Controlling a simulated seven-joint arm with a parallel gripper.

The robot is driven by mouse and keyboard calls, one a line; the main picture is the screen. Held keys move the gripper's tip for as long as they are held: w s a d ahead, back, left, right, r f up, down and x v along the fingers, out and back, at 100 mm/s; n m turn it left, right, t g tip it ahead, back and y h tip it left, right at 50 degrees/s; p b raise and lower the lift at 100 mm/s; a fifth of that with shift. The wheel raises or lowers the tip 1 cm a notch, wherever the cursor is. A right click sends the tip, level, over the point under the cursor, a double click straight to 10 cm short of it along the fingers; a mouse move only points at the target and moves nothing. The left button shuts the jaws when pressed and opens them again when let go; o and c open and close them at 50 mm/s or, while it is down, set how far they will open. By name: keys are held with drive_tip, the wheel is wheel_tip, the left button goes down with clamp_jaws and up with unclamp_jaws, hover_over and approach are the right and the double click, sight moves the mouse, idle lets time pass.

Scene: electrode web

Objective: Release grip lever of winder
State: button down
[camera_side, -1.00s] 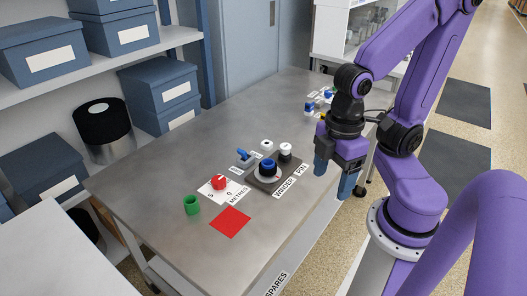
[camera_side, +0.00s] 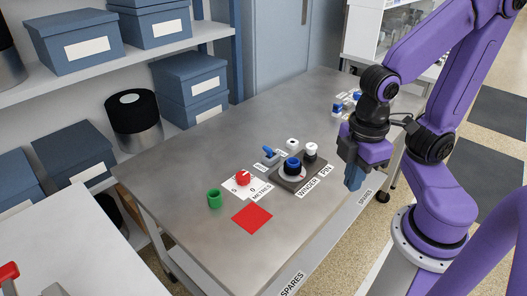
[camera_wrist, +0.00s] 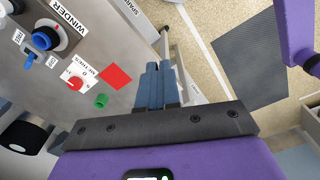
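The winder (camera_side: 285,182) is a dark plate on the metal table, with a blue knob (camera_side: 292,164) on a pale dial and a white-topped pin (camera_side: 311,151) behind it. A small blue lever (camera_side: 269,152) stands just left of the winder. My gripper (camera_side: 352,182) hangs at the table's right edge, to the right of the winder and touching nothing. In the wrist view its blue fingers (camera_wrist: 158,70) lie close together with nothing between them.
A red dial (camera_side: 243,178) on a white METRES card, a green cup (camera_side: 214,199) and a red square (camera_side: 252,219) lie left of the winder. Small blue and white items (camera_side: 345,105) lie at the far right.

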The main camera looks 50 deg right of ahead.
drive_tip(key=w+a+f+n+h, duration=0.15)
drive_tip(key=w+h, duration=0.25)
drive_tip(key=w, duration=0.7)
drive_tip(key=w+a+f+n+h, duration=0.1)
drive_tip(key=w+a+f+h, duration=0.15)
drive_tip(key=w, duration=0.85)
drive_tip(key=n+h, duration=0.3)
drive_tip(key=h, duration=0.4)
approach(268, 152)
drive_tip(key=v, duration=0.4)
drive_tip(key=shift+w+a+f, duration=0.1)
drive_tip(key=shift+w+f, duration=0.05)
drive_tip(key=shift+f, duration=0.15)
drive_tip(key=x, duration=1)
drive_tip(key=shift+r, duration=0.15)
drive_tip(key=shift+r, duration=0.1)
drive_tip(key=shift+d+r+y, duration=0.1)
drive_tip(key=shift+d+y, duration=0.15)
